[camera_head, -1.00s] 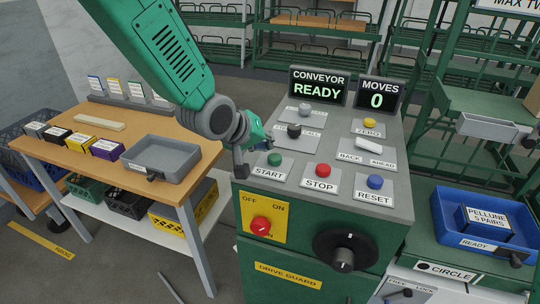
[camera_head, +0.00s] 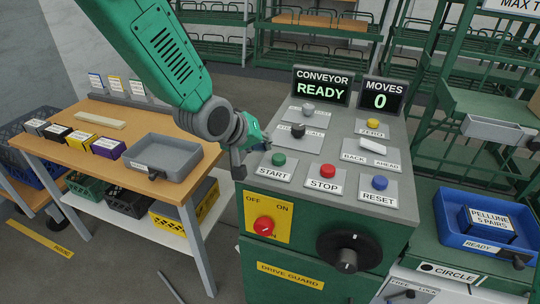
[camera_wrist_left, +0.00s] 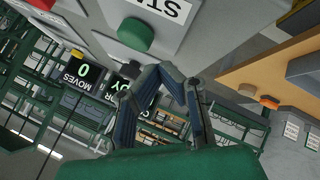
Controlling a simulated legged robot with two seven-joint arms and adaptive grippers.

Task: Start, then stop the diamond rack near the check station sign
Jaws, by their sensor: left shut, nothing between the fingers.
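The control console carries a green START button (camera_head: 279,159), a red STOP button (camera_head: 327,171) and a blue RESET button (camera_head: 379,182). Its display (camera_head: 321,86) reads CONVEYOR READY, and a second display (camera_head: 384,96) reads MOVES 0. My left gripper (camera_head: 240,170) is at the console's left edge, left of the START button and apart from it. It is shut and empty. In the left wrist view its fingers (camera_wrist_left: 158,78) meet near the green button (camera_wrist_left: 136,34). No diamond rack or check station sign can be made out. My right gripper is not in view.
The console also has a red OFF/ON switch (camera_head: 264,226), a black dial (camera_head: 349,252) and a white BACK/AHEAD lever (camera_head: 373,146). A wooden table (camera_head: 65,148) with a grey tray (camera_head: 165,158) stands left. A blue bin (camera_head: 465,235) sits right.

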